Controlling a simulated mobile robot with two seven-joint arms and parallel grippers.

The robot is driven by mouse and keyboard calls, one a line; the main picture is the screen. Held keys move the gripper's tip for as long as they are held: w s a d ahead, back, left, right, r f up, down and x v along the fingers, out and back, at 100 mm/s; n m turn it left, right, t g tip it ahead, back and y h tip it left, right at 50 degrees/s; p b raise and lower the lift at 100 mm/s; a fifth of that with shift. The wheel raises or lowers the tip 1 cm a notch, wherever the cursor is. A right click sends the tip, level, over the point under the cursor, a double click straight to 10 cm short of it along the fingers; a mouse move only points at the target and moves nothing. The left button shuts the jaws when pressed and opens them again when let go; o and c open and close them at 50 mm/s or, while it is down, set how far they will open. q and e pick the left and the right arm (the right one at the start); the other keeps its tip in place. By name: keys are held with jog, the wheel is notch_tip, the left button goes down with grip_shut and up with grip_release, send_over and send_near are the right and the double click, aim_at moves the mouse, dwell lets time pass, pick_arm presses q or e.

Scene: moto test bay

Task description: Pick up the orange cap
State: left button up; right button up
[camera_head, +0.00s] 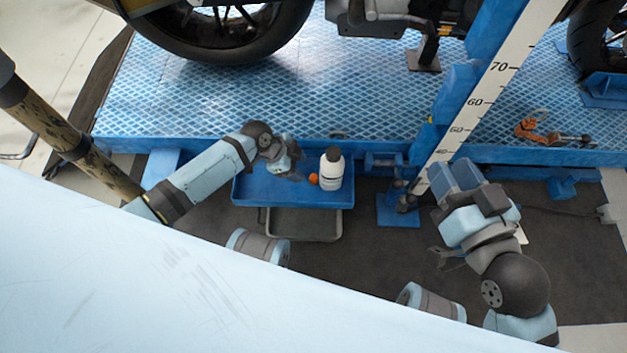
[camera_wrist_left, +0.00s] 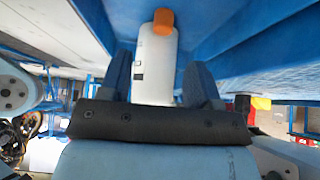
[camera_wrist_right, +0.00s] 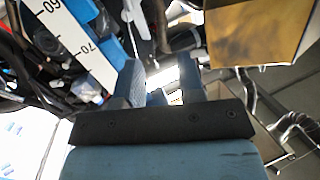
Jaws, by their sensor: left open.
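A blue lift platform (camera_head: 340,90) with a motorcycle wheel (camera_head: 220,30) runs behind the tray. A blue post with a white scale (camera_head: 475,100) stands right of the tray. An orange tool (camera_head: 530,128) lies on the platform. Dark floor (camera_head: 370,265) lies in front.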

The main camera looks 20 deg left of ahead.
aim_at(314, 177)
pick_arm(q)
jog(key=shift+b+x, duration=0.3)
jog(key=shift+x, duration=0.95)
jog(key=b+x, duration=0.3)
jog(key=x, duration=0.2)
jog(key=shift+w+a+b, duration=0.1)
jog(key=shift+a+b, duration=0.15)
jog(key=shift+b, duration=0.05)
jog(key=shift+d+f, duration=0.1)
pick_arm(e)
jog(key=w+n+t, duration=0.1)
jog(key=w+d+n+t, duration=0.1)
jog(key=n, duration=0.1)
jog(key=shift+w+d+r, duration=0.1)
jog(key=shift+d+r, duration=0.2)
jog(key=shift+r, duration=0.05)
pick_arm(q)
jog(key=c, duration=1)
